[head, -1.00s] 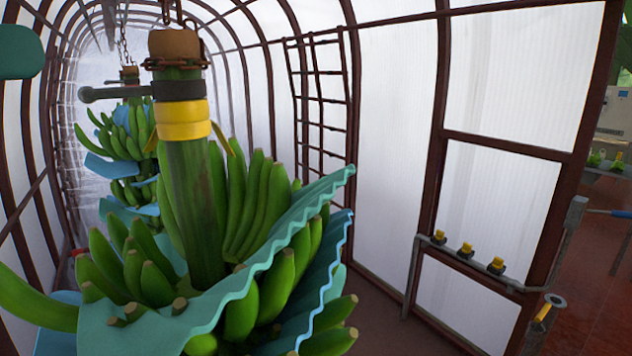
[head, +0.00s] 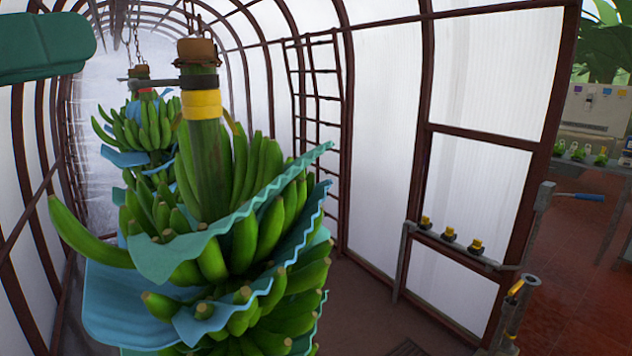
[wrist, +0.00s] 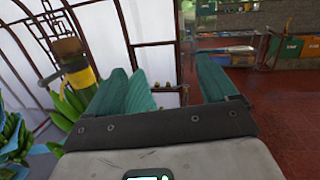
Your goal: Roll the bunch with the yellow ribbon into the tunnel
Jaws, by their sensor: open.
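The bunch with the yellow ribbon (head: 202,104) hangs upright by a chain in the left middle of the head view. It has green bananas, a brown cap, a dark band above the ribbon and wavy teal and blue sheets between its layers. The white-walled, hooped tunnel (head: 385,125) surrounds it in the picture; its exact depth inside is unclear. The bunch also shows at the left of the wrist view (wrist: 80,83).
Another bunch (head: 145,128) hangs behind, joined by a dark bar at cap height. A ladder-like frame (head: 315,100) stands against the right wall. A rail with several yellow-and-black pieces (head: 450,234) and a post (head: 515,315) stand right. Open red floor (head: 565,250) lies beyond.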

